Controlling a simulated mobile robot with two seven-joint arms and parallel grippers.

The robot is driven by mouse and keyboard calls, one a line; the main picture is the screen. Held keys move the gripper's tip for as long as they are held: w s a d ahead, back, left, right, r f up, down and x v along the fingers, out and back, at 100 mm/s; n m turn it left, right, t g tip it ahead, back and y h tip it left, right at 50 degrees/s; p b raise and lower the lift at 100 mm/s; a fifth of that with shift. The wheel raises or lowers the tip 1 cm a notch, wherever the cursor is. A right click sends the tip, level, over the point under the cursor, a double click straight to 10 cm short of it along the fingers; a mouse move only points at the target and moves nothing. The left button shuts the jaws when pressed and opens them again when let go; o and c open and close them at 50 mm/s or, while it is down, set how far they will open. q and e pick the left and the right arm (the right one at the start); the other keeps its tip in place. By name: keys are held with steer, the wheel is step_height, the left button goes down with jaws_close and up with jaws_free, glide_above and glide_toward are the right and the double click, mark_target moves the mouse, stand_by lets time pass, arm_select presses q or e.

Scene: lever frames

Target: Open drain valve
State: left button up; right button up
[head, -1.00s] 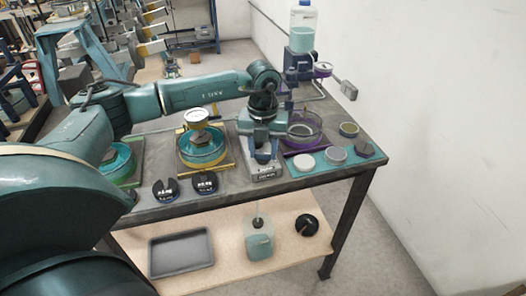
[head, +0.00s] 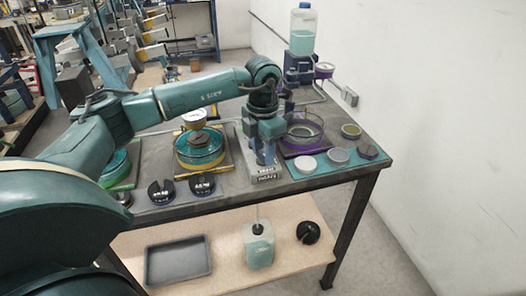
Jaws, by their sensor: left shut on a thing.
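My left gripper (head: 264,151) points down over a small grey labelled block (head: 266,173) near the front edge of the bench. It is shut on a small part just above this block, which I take to be the drain valve handle. The fingers hide most of that part, so how far it is turned cannot be told. Right of the gripper, a clear round bowl (head: 303,133) stands on a purple base. A bottle of pale teal liquid (head: 303,38) stands above a blue stand at the back. My right gripper is not in view.
Left of the gripper, a teal round vessel (head: 199,151) with a gauge stands on a yellow base. Two black slotted discs (head: 160,193) (head: 202,185) lie at the front edge. Several small round dishes (head: 338,156) sit on a teal mat at right. A grey tray (head: 178,262) lies on the lower shelf.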

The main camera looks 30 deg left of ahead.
arm_select(q)
steer(key=shift+m, duration=0.5)
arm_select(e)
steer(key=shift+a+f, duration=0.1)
arm_select(q)
steer(key=o, duration=1)
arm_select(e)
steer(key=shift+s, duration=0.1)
arm_select(q)
step_height(320, 180, up, 13)
steer(key=b, duration=0.1)
steer(key=shift+r, duration=0.15)
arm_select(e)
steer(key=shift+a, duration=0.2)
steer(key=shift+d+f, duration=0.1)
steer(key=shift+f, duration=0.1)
